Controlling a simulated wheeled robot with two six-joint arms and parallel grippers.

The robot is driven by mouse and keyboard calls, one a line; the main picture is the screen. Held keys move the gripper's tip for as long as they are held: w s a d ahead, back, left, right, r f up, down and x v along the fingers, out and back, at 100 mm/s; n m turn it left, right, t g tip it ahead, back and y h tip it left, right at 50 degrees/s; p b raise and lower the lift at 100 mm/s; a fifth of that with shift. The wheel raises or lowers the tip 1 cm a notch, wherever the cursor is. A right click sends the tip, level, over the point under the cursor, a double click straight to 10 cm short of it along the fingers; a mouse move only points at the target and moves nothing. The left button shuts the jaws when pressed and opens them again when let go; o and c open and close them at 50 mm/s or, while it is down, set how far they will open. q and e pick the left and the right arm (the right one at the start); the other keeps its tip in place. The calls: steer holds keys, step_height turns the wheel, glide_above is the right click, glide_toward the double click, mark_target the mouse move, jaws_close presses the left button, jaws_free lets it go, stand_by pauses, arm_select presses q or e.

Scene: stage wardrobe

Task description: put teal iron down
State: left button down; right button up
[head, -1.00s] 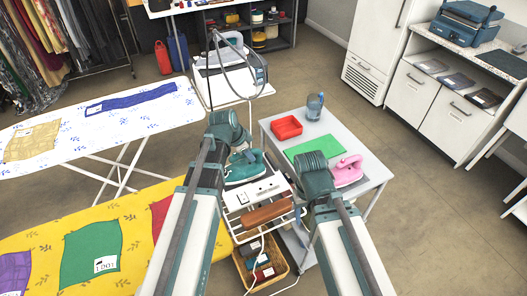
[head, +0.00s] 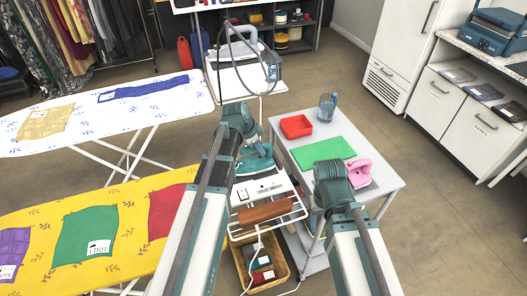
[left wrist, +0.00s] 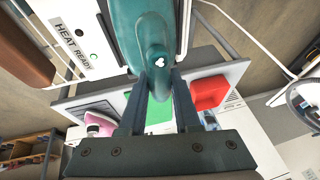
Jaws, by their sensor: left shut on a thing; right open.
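The teal iron (head: 258,161) is at the back end of a white rack (head: 271,186) with a control panel. My left gripper (head: 247,143) reaches it from behind. In the left wrist view the teal iron (left wrist: 150,32) fills the top middle, and my left gripper (left wrist: 158,95) is shut on its rounded teal part. A panel marked HEAT READY (left wrist: 75,38) with a green light lies beside it. I cannot tell whether the iron touches the rack. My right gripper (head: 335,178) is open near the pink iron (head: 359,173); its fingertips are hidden.
A grey cart (head: 388,178) right of the rack holds a red tray (head: 296,126), a green mat (head: 322,151), a blue jug (head: 327,106) and the pink iron. A brown roll (head: 266,212) lies on the rack's front. A yellow ironing board (head: 130,202) stands left, a basket (head: 275,264) below.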

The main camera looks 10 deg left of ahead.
arm_select(q)
steer(key=shift+a, duration=0.1)
steer(key=shift+f, duration=0.15)
steer(key=c, duration=0.6)
jaws_free()
steer(key=shift+r, duration=0.2)
